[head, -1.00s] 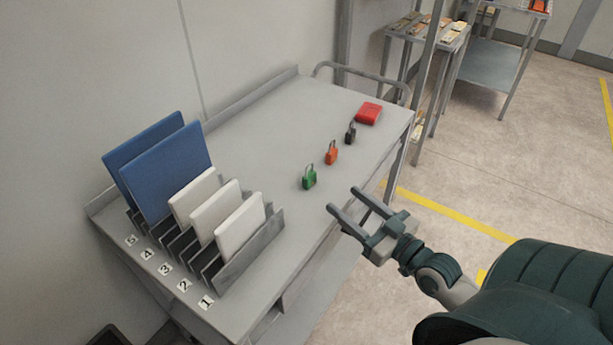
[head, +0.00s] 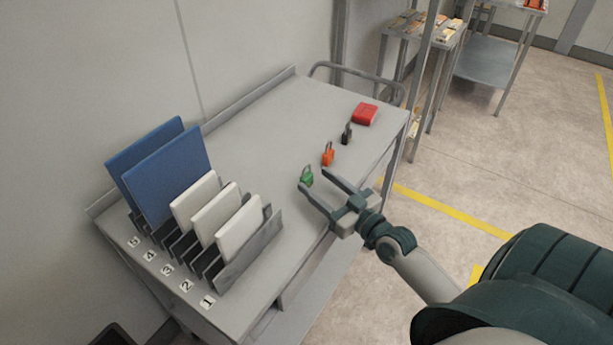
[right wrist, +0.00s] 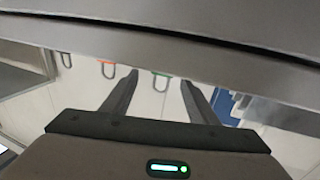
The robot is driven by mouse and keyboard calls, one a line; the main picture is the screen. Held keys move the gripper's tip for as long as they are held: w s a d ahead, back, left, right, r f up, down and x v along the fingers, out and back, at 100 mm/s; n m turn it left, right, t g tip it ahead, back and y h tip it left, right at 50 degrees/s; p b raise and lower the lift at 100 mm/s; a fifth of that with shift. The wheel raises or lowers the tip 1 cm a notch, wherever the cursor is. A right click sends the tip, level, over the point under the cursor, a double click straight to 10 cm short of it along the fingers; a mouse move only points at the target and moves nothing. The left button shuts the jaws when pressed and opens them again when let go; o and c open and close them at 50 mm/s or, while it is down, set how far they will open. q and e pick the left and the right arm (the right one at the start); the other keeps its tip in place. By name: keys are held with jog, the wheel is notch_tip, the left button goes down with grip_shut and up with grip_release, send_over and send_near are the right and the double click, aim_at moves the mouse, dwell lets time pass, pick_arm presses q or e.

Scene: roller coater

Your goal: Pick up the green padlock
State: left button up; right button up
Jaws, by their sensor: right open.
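The green padlock (head: 307,177) stands upright on the grey cart top, shackle up, near the cart's right edge. My right gripper (head: 312,178) is open, with its two fingers pointing at the padlock from the right. In the head view the padlock shows at the gap between the fingertips; I cannot tell whether it is inside the jaws. In the right wrist view the green padlock's shackle (right wrist: 161,82) shows between my open fingers (right wrist: 156,88), and its body is mostly hidden by the grey surface across the top. My left gripper is not in view.
An orange padlock (head: 328,154), a black padlock (head: 347,134) and a red block (head: 365,114) stand farther back along the cart (head: 262,125). A slotted rack (head: 245,260) with white and blue panels is at the left. The cart top behind the padlocks is clear.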

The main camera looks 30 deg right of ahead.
aim_at(309, 176)
pick_arm(q)
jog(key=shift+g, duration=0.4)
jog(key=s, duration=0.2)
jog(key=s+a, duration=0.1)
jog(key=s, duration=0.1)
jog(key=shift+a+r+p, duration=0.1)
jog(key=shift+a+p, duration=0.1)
jog(key=shift+p, duration=0.1)
pick_arm(e)
jog(key=w, duration=0.3)
jog(key=shift+a, duration=0.2)
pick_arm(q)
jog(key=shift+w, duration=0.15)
pick_arm(e)
jog(key=shift+w+a+r+p, duration=0.1)
jog(key=shift+w+r+p, duration=0.1)
jog(key=shift+w+p, duration=0.25)
jog(key=w, duration=0.1)
jog(key=w+p, duration=0.1)
jog(key=w, duration=0.1)
jog(key=shift+w+a, duration=0.1)
jog(key=shift+a, duration=0.2)
jog(key=shift+w+f, duration=0.15)
jog(key=shift+w, duration=0.4)
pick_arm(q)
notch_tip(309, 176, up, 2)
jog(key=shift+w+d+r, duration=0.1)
pick_arm(e)
jog(key=shift+c, duration=0.6)
jog(key=c, duration=1.1)
